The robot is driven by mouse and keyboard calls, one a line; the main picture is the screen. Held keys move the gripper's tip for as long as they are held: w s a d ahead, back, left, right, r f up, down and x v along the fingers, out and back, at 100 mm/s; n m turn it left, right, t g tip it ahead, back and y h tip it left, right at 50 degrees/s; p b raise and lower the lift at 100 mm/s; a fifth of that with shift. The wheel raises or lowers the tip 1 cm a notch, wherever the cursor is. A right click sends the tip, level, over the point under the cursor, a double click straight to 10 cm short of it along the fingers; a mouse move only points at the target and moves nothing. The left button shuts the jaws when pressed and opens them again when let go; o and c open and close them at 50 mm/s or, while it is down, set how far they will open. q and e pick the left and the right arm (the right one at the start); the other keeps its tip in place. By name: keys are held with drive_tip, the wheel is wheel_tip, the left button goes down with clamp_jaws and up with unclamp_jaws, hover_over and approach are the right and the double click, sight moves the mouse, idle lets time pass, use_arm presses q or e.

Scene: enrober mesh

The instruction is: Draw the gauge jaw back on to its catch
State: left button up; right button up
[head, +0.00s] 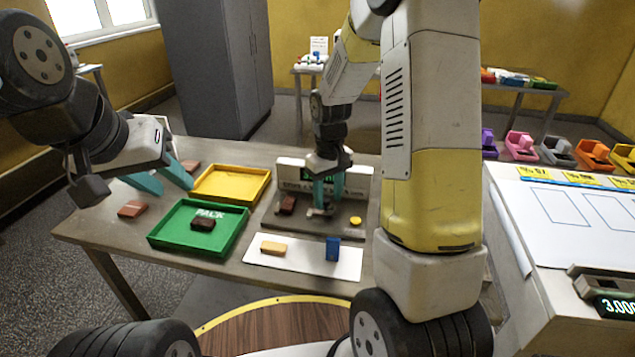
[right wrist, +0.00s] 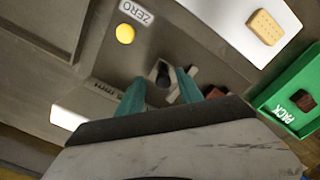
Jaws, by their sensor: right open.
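The gauge (head: 340,222) is a grey plate with an upright back panel and display; a yellow button (head: 356,221) marked ZERO sits on it. The gauge jaw (head: 318,212) is a small light grey block with a dark round knob, which also shows in the right wrist view (right wrist: 163,76). My right gripper (head: 327,205) is open, pointing down, with its teal fingers either side of the knob; contact cannot be told. A brown piece (head: 288,204) sits on the gauge left of the jaw. The catch cannot be made out. My left gripper (head: 163,182) is open and empty over the table's left side.
A white mat (head: 305,264) in front of the gauge bears a tan biscuit (head: 273,248) and a blue block (head: 333,249). A brown piece (head: 132,209) lies at left.

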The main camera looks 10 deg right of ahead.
sight(328, 200)
wheel_tip(328, 200, up, 8)
drive_tip(key=shift+f, duration=0.2)
drive_tip(key=shift+r, duration=0.1)
idle(0.3)
drive_tip(key=shift+s+r, duration=0.1)
drive_tip(key=shift+r, duration=0.15)
drive_tip(key=s+r+m+t+y, duration=0.1)
drive_tip(key=s+r+m+t, duration=0.1)
drive_tip(key=s+r, duration=0.5)
drive_tip(key=s+a+r+m+t+y, duration=0.1)
drive_tip(key=s+r+t, duration=0.3)
drive_tip(key=s, duration=0.8)
wheel_tip(328, 200, up, 3)
drive_tip(key=shift+s+a+f+m, duration=0.1)
drive_tip(key=shift+s+a+m, duration=0.1)
drive_tip(key=shift+m, duration=0.2)
